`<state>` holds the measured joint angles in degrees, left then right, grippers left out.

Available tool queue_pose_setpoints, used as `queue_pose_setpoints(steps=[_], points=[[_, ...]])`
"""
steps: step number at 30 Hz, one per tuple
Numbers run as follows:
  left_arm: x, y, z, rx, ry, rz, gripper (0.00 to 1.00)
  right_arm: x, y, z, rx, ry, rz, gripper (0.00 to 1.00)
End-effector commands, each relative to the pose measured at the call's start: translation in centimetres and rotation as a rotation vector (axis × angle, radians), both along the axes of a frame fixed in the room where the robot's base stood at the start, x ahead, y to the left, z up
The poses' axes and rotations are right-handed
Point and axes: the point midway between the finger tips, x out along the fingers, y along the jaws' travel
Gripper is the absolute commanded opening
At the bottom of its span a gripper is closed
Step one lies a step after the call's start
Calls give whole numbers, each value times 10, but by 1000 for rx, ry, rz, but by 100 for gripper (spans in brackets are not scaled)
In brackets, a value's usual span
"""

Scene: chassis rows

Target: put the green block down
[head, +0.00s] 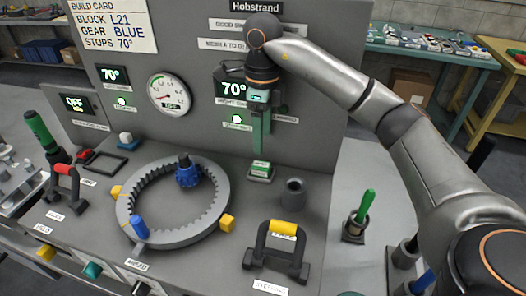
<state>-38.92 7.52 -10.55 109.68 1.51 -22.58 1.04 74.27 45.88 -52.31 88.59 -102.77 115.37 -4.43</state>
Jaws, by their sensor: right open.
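The green block (261,167) is a small piece with a pale label on its top. It sits low on the grey deck in front of the upright panel, in or on a dark base. My right gripper (262,152) points straight down just above it, with its greenish fingers close to the block's top. The jaws are open. I cannot tell whether the fingertips still touch the block. My left gripper is not in view.
A grey toothed ring (207,232) with a blue gear (187,172) lies to the left. A grey cup (293,194) and a yellow-topped handle (284,229) stand nearby on the right. The upright panel (205,65) with a gauge (169,94) rises close behind.

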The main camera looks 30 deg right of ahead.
Motion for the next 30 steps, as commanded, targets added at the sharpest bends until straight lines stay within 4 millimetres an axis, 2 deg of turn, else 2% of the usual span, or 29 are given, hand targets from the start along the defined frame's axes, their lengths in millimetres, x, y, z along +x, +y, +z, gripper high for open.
queue_pose_setpoints(steps=[1, 3, 9, 30], points=[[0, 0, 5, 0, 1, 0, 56, 1, -1, 13, -3, -3, -2, 69], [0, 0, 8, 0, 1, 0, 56, 0, -1, 23, -3, -3, -3, 69], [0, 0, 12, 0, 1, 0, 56, 0, -1, 39, -1, 0, -3, 69], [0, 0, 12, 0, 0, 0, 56, 0, -1, 41, -1, 2, -2, 69]])
